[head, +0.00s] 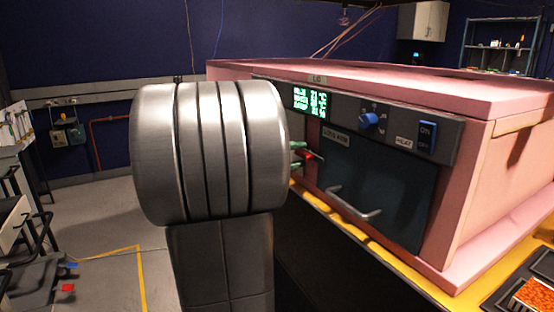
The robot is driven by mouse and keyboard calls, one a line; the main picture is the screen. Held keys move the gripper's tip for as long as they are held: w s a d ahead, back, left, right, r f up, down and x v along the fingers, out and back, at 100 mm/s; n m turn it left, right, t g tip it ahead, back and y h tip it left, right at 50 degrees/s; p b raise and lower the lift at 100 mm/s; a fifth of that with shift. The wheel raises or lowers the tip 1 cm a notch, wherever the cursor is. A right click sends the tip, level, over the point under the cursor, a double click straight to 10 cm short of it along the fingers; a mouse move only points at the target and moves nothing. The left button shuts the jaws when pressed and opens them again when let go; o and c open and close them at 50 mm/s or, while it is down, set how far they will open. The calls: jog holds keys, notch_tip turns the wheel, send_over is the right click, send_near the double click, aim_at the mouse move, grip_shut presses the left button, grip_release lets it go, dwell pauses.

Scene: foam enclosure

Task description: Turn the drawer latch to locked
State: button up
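The dark drawer front (380,190) is set in the pink foam enclosure and has a metal bar handle (355,207). It looks closed. A small red part (309,156), perhaps the latch, shows at the drawer's left edge; its angle is too small to read. Green-tipped fingers of my gripper (299,156) show just left of the red part, at about its height. My large grey arm link hides the rest of the gripper. I cannot tell whether the fingers touch or hold the red part.
Above the drawer, a panel carries a lit green display (311,102), a blue knob (369,120) and a blue ON/OFF heat switch (427,137). A yellow-edged bench (375,248) supports the enclosure. A tray with orange contents (533,294) sits at the lower right. Floor at left is partly open.

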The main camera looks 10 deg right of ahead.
jog(key=p+v, duration=0.1)
jog(key=v, duration=1.2)
jog(key=shift+a, duration=0.25)
jog(key=b+x, duration=0.1)
jog(key=x, duration=1.3)
jog(key=shift+s, duration=0.1)
jog(key=shift+a, duration=0.1)
